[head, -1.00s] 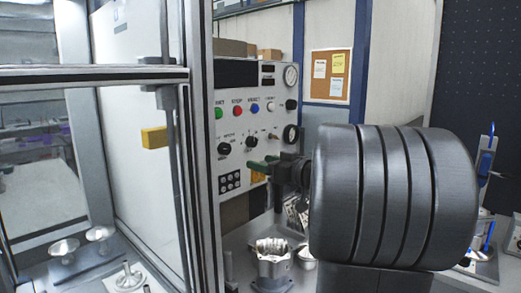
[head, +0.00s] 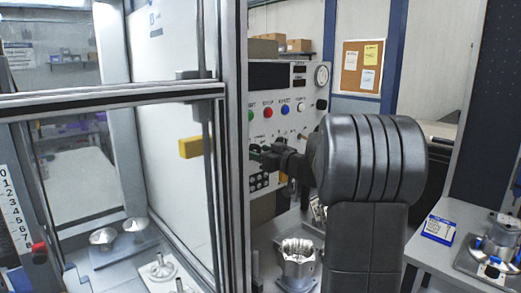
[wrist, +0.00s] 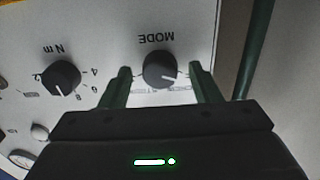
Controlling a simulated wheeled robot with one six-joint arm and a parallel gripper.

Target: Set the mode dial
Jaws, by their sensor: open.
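The mode dial is a round black knob (wrist: 159,72) with a white pointer line, under the word MODE, which appears upside down in the wrist view. My gripper (wrist: 160,74) is open, with one green finger on each side of the dial. Gaps show between both fingers and the knob, so it does not look gripped. The pointer line is toward the right finger in that view. In the head view, my gripper (head: 256,152) is at the front of the control panel (head: 309,92) and hides the mode dial.
A second black dial marked N m (wrist: 61,78) is left of the mode dial in the wrist view. Green, red and blue buttons are above in the head view. A framed glass enclosure (head: 232,130) stands left of the arm. A metal housing (head: 297,258) stands below.

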